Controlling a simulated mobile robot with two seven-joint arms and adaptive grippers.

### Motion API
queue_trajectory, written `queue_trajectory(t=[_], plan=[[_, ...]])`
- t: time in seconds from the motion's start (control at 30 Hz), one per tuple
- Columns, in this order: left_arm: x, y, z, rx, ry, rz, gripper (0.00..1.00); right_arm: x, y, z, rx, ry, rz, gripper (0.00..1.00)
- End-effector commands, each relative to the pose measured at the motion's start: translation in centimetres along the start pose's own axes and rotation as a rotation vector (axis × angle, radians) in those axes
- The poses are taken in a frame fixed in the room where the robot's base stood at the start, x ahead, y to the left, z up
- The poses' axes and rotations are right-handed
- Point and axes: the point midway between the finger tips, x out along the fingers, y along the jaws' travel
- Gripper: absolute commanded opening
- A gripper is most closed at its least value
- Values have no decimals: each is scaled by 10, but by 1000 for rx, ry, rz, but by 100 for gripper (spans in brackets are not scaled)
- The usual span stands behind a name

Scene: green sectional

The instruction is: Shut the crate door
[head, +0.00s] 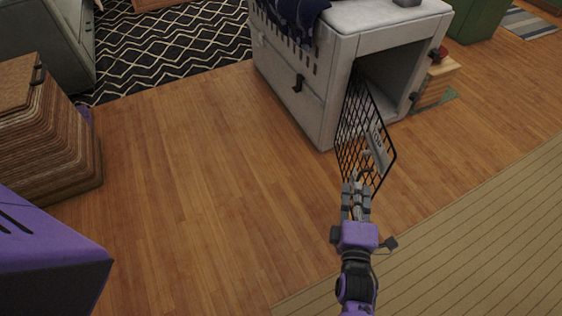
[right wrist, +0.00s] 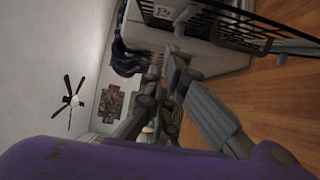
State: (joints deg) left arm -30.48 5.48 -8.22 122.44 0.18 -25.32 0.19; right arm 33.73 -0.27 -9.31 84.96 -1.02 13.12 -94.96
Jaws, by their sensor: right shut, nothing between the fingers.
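The crate (head: 305,75) is a pale grey box with slotted sides at the upper middle of the head view; it also shows in the right wrist view (right wrist: 190,42). Its black wire door (head: 358,135) hangs ajar from the left side of the front opening, swung toward me. The door has a grey latch plate (head: 377,148). In the right wrist view the door's bars (right wrist: 235,18) cross the top right. My right gripper (head: 357,187) is shut and empty at the door's lower edge; I cannot tell whether it touches. My left gripper is not in view.
Dark cloth (head: 296,14) lies on the crate's top. A small wooden box (head: 437,82) stands right of the crate. A striped tan rug (head: 460,235) covers the lower right. A woven basket (head: 45,150) stands at left. The wood floor (head: 200,170) between is clear.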

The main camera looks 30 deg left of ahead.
Motion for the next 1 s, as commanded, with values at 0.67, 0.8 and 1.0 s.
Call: queue_trajectory(t=[0.67, 0.8, 1.0], plan=[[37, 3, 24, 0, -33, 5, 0, 89, -2, 35, 0, 2, -1, 0], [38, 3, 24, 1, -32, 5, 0, 90, -1, 38, 3, 2, -2, 0], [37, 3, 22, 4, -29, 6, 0, 90, -1, 38, 3, 2, -2, 0]])
